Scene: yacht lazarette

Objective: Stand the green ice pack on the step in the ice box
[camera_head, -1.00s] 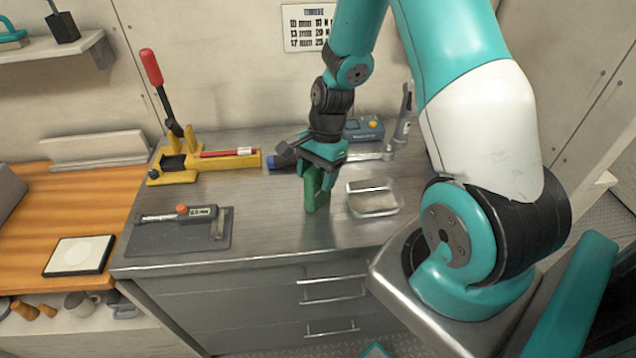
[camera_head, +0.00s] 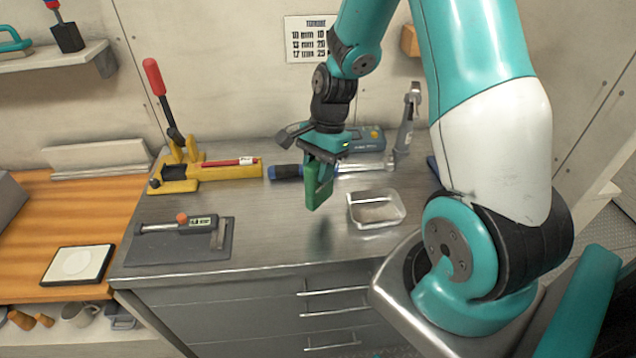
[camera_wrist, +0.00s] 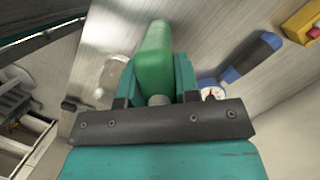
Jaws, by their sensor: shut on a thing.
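The green ice pack (camera_head: 312,190) is a small upright block, held above the metal counter with a faint shadow below it. My gripper (camera_head: 323,172) is shut on it from above. In the wrist view the ice pack (camera_wrist: 153,55) sticks out between the fingers (camera_wrist: 156,88). I cannot make out the ice box or its step in any view.
A clear shallow dish (camera_head: 377,207) stands just right of the ice pack. Behind are a blue-handled torque wrench (camera_head: 288,172), a blue case (camera_head: 362,148) and a yellow press (camera_head: 180,176). The front middle counter is clear.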

